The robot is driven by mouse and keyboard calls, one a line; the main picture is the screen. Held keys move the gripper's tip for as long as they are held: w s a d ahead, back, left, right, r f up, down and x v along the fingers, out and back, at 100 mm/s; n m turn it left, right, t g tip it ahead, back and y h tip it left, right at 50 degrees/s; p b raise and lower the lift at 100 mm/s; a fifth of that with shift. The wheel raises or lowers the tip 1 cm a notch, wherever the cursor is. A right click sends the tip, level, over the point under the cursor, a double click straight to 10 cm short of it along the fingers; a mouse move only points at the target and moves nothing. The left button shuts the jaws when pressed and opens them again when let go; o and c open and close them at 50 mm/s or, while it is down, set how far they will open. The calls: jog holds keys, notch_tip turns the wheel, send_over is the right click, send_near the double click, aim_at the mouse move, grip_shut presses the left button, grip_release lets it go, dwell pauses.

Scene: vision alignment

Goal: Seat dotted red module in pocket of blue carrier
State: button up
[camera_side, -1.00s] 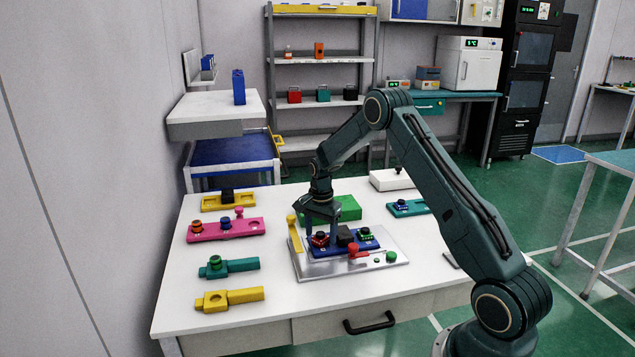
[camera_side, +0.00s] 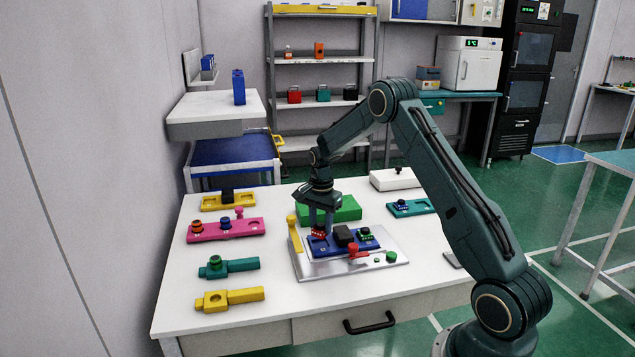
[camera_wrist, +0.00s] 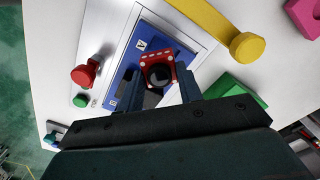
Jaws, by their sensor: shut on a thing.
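My gripper (camera_side: 319,226) is shut on the dotted red module (camera_side: 318,234), above the left end of the blue carrier (camera_side: 322,252). In the wrist view the module (camera_wrist: 156,58) has a red square rim with white dots and a dark round centre. It sits between the two fingers of my gripper (camera_wrist: 159,80). The carrier (camera_wrist: 122,72) lies behind it, with a white mark near its end. The module appears raised off the carrier; the pocket under it is largely hidden.
The carrier rests on a silver plate (camera_side: 385,262) with a yellow clamp arm (camera_side: 294,234), red knob (camera_side: 355,249) and green button (camera_side: 391,257). A green block (camera_side: 345,208) stands behind. Pink (camera_side: 240,228), teal (camera_side: 230,268) and yellow (camera_side: 230,299) parts lie left. The table's front is clear.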

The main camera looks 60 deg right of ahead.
aim_at(321, 224)
notch_tip(321, 224, up, 17)
dwell(0.4)
dwell(0.7)
jog(key=m, duration=0.8)
jog(key=shift+f+m, duration=0.3)
jog(key=shift+m, duration=0.1)
notch_tip(321, 224, down, 16)
jog(key=shift+r, duration=0.1)
dwell(0.4)
jog(key=shift+f, duration=2.1)
